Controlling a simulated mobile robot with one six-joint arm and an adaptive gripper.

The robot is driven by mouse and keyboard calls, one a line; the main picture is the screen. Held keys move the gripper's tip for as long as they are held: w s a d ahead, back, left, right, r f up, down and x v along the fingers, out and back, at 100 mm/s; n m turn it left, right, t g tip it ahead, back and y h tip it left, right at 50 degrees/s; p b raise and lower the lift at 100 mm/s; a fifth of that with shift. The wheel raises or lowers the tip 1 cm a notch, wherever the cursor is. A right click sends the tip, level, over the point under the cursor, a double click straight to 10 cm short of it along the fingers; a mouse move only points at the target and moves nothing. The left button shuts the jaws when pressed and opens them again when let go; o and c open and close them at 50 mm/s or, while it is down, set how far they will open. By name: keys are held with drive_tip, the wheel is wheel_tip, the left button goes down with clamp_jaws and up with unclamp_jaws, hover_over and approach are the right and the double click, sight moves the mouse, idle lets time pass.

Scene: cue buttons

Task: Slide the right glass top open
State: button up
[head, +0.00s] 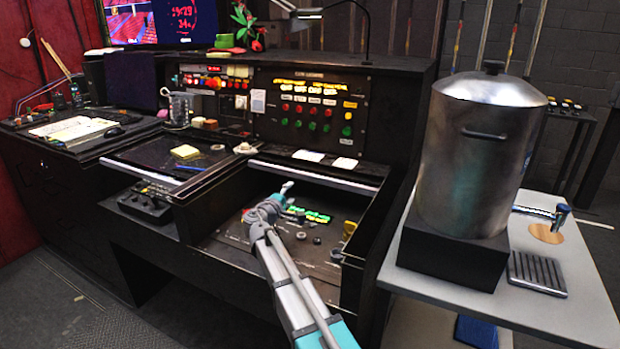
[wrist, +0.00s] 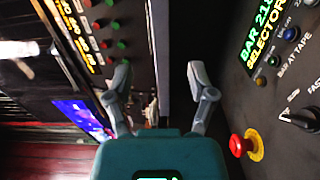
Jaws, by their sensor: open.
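The right glass top (head: 315,178) shows mainly as a pale front edge strip at the back of the right bay, with white cards behind it. The bay in front of it is uncovered, showing a control panel (head: 268,235) with knobs and green lit labels. My gripper (head: 286,188) is over this bay, just in front of the pale strip. In the wrist view my gripper (wrist: 157,75) is open, its fingers apart and nothing held. A pale strip (wrist: 158,45) and dark edge pass behind the gap between the fingers. I cannot tell whether the fingers touch the strip.
The left glass top (head: 150,158) covers its bay and bears a yellow pad (head: 185,151). A red knob (wrist: 240,145) and a black dial (wrist: 305,120) are on the panel. Upright button panels stand behind. A steel pot (head: 470,150) stands on a side table (head: 560,310) at right.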

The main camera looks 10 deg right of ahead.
sight(307, 178)
drive_tip(key=x, duration=1.2)
drive_tip(key=shift+w+d, duration=0.2)
drive_tip(key=shift+w, duration=0.05)
drive_tip(key=shift+c, duration=0.2)
clamp_jaws()
